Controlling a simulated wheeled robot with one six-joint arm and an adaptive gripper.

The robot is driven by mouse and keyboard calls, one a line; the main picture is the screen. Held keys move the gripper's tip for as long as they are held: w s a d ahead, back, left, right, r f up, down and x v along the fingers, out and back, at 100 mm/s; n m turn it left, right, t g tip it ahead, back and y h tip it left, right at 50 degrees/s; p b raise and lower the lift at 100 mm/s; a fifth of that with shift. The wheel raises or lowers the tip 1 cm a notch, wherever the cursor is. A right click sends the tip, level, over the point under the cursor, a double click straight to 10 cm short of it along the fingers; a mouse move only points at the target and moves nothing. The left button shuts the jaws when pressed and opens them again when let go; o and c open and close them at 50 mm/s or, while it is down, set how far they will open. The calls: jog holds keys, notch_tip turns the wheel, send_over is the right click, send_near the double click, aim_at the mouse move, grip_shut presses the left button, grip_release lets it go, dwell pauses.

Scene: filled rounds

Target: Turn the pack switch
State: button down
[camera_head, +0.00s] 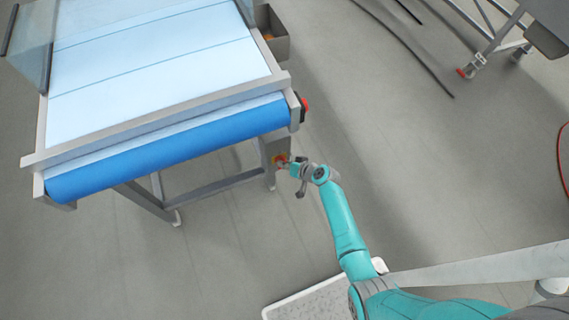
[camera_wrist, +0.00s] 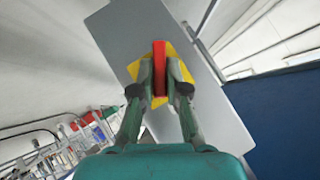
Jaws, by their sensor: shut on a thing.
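The pack switch has a red handle (camera_wrist: 159,62) on a yellow plate (camera_wrist: 180,70), set on a grey box (camera_wrist: 120,35). In the wrist view my gripper (camera_wrist: 160,85) has its two fingers on either side of the red handle and is shut on it. The handle stands nearly upright in that view, while the yellow plate and the box look tilted. In the head view the switch (camera_head: 279,159) is a small yellow and red patch on the conveyor's near right leg, and my gripper (camera_head: 290,164) is right at it, partly covering it.
A conveyor (camera_head: 170,150) with a white belt and blue end roller fills the upper left. A red button (camera_head: 304,104) sits on its right corner. A grey bin (camera_head: 272,35) hangs on its right side. A wheeled metal frame (camera_head: 480,55) stands at upper right. Floor between is clear.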

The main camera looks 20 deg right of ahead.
jog(key=shift+d, duration=0.1)
jog(key=shift+d+f+m+y, duration=0.1)
jog(key=shift+m+y, duration=0.5)
jog(key=shift+y, duration=0.4)
jog(key=shift+f+m+t+y, duration=0.15)
jog(key=shift+m+t+y, duration=0.45)
jog(key=shift+y, duration=0.4)
jog(key=c, duration=1.2)
grip_release()
jog(key=shift+d, duration=0.1)
jog(key=v, duration=1.2)
